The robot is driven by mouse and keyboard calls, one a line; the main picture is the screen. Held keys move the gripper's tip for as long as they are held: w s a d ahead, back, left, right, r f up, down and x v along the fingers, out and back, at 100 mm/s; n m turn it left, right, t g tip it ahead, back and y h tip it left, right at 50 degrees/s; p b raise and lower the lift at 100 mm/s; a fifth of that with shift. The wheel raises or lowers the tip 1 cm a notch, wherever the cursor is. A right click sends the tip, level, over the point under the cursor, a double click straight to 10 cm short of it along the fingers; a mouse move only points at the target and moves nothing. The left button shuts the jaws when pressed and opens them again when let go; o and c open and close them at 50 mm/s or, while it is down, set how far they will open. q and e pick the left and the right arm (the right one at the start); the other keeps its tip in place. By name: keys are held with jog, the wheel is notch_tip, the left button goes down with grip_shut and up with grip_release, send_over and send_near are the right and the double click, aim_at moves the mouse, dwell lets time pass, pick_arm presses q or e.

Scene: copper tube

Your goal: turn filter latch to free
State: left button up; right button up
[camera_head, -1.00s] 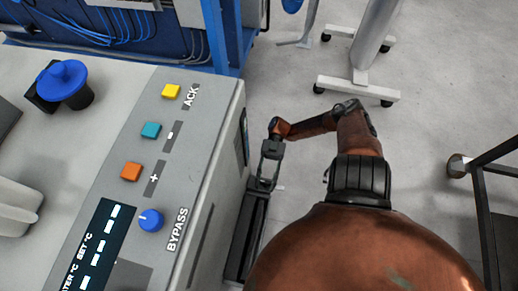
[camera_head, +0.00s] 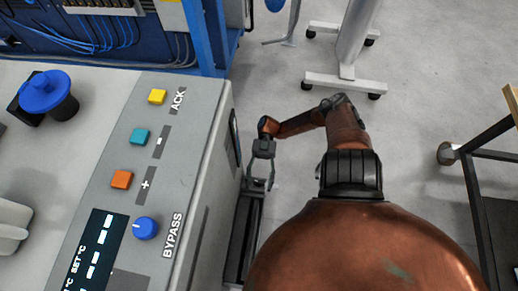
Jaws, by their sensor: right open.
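My right gripper (camera_head: 260,184) is open and empty. It hangs low beside the right side of the grey console, with its fingers pointing toward the bottom of the picture, above a dark rail-like part. A gap shows between gripper and console side. No part is clearly recognisable as the filter latch. A dark oval recess (camera_head: 234,138) is on the console's right side, close to the gripper. My left gripper is not in view.
The grey console (camera_head: 190,115) carries yellow (camera_head: 157,97), teal (camera_head: 139,136) and orange (camera_head: 122,180) buttons, a blue BYPASS knob (camera_head: 145,228) and a display (camera_head: 92,255). A wheeled stand (camera_head: 345,82) and a dark frame (camera_head: 478,170) stand on the right. Floor between is clear.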

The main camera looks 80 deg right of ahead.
jog(key=shift+d, duration=0.15)
jog(key=d, duration=0.7)
jog(key=shift+w+d, duration=0.15)
dwell(0.3)
